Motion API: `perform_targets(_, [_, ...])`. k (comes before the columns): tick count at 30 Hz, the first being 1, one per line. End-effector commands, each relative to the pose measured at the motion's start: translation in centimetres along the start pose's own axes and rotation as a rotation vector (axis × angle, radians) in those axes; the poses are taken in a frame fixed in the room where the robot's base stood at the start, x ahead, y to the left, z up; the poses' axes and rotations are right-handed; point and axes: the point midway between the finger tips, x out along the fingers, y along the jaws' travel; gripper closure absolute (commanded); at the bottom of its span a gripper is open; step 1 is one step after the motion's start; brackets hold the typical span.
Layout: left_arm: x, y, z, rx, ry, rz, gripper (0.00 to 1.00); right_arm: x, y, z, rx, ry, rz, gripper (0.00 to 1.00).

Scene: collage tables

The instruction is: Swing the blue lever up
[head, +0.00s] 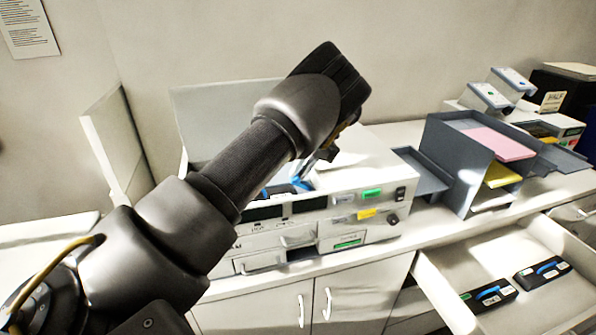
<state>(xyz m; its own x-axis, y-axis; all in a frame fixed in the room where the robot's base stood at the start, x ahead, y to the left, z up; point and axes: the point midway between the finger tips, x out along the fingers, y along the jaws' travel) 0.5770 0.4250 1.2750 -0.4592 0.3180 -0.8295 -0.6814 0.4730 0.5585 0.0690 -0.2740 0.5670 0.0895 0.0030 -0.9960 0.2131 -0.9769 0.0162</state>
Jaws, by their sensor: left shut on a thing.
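My left arm crosses the view from the lower left, and its dark wrist hides much of the scene. My left gripper (326,153) is small and partly hidden behind the wrist. It is shut on the blue lever (301,181), which shows as a short blue piece just below the fingers, above the white cabinet unit (372,172). The exact contact and the lever's angle are hard to see. My right gripper is not in view.
An open drawer (449,287) at the lower right holds black blocks with blue strips (547,267). A grey organiser (447,165) with pink and yellow sheets stands right of the cabinet unit. A raised grey panel (215,108) stands behind my arm.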

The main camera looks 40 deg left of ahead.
Motion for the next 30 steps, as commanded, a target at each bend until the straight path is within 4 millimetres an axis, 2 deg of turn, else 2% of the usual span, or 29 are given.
perform_targets(16, [-0.12, -0.11, -0.06, 0.002, 0.001, 0.029, 1.0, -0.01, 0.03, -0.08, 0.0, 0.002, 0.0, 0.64])
perform_targets(17, [-0.12, -0.11, -0.06, 0.002, 0.002, 0.029, 0.81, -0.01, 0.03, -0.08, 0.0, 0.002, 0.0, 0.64])
perform_targets(21, [-0.11, -0.11, -0.05, 0.002, 0.001, 0.028, 0.63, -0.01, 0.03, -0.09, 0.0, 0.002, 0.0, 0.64])
perform_targets(30, [-0.18, 0.04, 0.0, -0.001, 0.002, 0.028, 0.63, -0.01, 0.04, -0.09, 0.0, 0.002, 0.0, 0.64])
